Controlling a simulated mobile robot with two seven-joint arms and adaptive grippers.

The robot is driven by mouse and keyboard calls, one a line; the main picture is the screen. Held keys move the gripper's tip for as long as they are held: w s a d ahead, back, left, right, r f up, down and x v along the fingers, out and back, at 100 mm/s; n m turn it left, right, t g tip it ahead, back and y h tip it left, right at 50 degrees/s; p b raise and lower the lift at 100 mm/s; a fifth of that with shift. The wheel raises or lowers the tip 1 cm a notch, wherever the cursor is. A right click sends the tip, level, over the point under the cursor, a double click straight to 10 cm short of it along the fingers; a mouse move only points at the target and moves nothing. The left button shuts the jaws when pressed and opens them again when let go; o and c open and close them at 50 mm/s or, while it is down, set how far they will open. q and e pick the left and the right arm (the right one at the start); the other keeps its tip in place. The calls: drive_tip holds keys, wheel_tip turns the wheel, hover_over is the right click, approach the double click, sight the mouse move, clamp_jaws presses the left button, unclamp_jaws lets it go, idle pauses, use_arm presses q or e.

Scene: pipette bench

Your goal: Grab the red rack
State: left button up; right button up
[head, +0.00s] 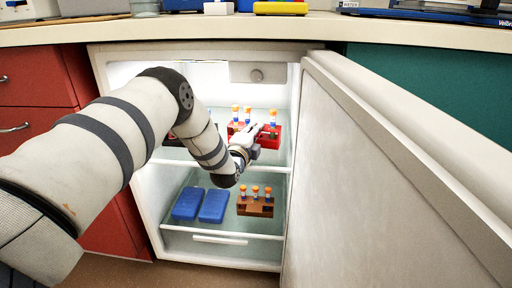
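The red rack (273,142) stands on the upper shelf of the open fridge and holds upright tubes with orange caps (247,110). My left arm reaches in from the left. My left gripper (252,135) is at the front of the red rack and overlaps its middle in the head view. The fingers are small and pale here, so I cannot tell whether they are open, shut or touching the rack. My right gripper is not in view.
A brown rack (255,209) with orange-capped tubes and two blue boxes (214,206) sit in the lower compartment. The open fridge door (380,180) blocks the right side. A dark rack beside the red one is partly hidden by my arm.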

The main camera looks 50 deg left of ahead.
use_arm(q)
drive_tip(key=shift+w+r, duration=0.1)
drive_tip(key=shift+r, duration=0.05)
clamp_jaws()
drive_tip(key=shift+r, duration=0.1)
